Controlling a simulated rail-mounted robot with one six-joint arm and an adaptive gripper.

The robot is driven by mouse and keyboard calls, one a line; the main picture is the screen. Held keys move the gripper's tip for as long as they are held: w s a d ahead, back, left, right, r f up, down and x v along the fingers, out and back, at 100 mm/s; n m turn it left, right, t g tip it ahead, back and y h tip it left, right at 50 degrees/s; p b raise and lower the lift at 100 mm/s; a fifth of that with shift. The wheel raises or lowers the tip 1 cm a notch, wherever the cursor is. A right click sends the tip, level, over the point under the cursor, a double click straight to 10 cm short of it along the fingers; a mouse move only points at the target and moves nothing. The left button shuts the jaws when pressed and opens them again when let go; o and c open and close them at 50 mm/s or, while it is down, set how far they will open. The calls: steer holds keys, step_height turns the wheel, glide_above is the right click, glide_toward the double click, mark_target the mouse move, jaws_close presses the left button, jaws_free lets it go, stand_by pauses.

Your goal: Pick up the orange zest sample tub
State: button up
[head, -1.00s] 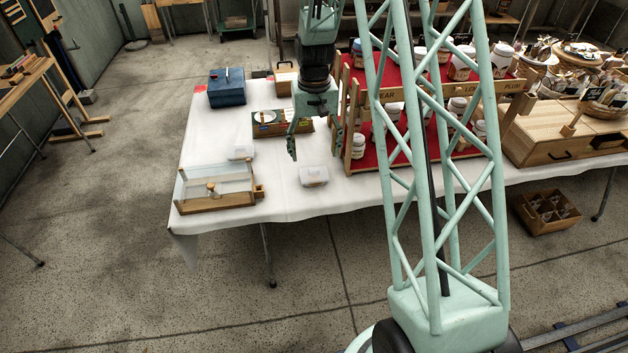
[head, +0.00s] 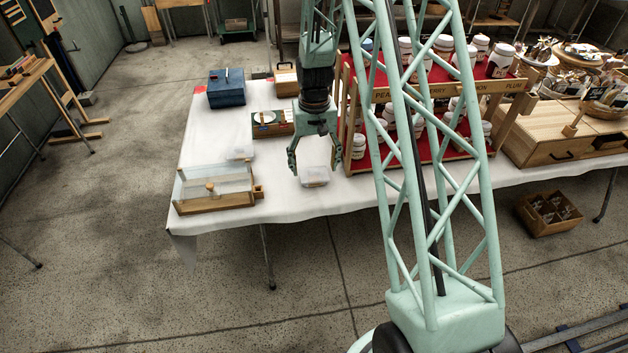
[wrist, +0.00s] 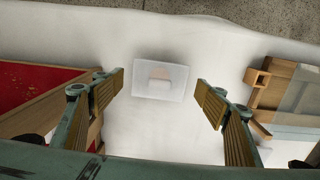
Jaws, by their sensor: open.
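A translucent white sample tub (head: 315,176) sits on the white tablecloth near the table's front edge. In the wrist view the tub (wrist: 160,80) lies flat, with a pale patch showing in its middle. I cannot read any label, so I cannot tell its flavour. A second similar tub (head: 240,153) stands farther left and back. My gripper (head: 315,162) is open and points down over the nearer tub. In the wrist view my gripper (wrist: 160,88) has a finger on either side of the tub, apart from it, with nothing held.
A red-lined jar rack (head: 345,120) stands close on the right of my gripper. A glass-topped wooden case (head: 215,203) lies at the table's front left. A small wooden tray (head: 270,133) and a blue box (head: 226,95) are behind. Cloth around the tub is clear.

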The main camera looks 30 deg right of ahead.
mark_target(314, 171)
steer(key=shift+f+b, duration=0.85)
steer(key=shift+f, duration=1.75)
steer(key=c, duration=0.8)
